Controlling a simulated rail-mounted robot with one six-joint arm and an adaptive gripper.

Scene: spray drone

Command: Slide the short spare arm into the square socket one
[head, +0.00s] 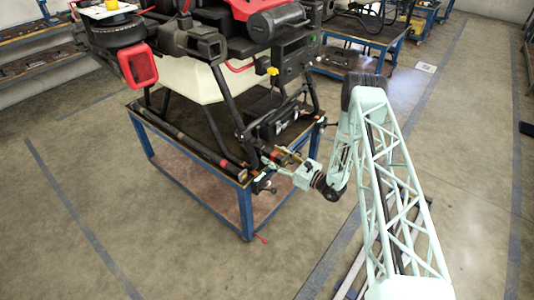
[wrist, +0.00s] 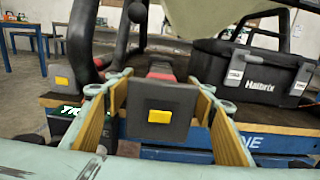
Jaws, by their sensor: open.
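My gripper (head: 272,170) is at the near right corner of the blue-framed bench, its fingers spread. In the wrist view the open gripper (wrist: 160,92) has one padded finger on each side of a black square block (wrist: 145,98) with a yellow button. Visible gaps separate the pads from the block. A red part shows just behind it; this looks like the end of the short spare arm, mostly hidden. The drone (head: 205,75) stands on the bench, with a blocky black arm stub (head: 205,45) and a red square-framed end (head: 138,65). I cannot tell which is square socket one.
A long dark tube (head: 190,142) lies along the bench's front edge. A black toolbox (wrist: 250,72) stands behind right of my gripper. Drone legs and a dark curved tube (wrist: 80,45) rise close by. More benches stand behind; the floor in front is clear.

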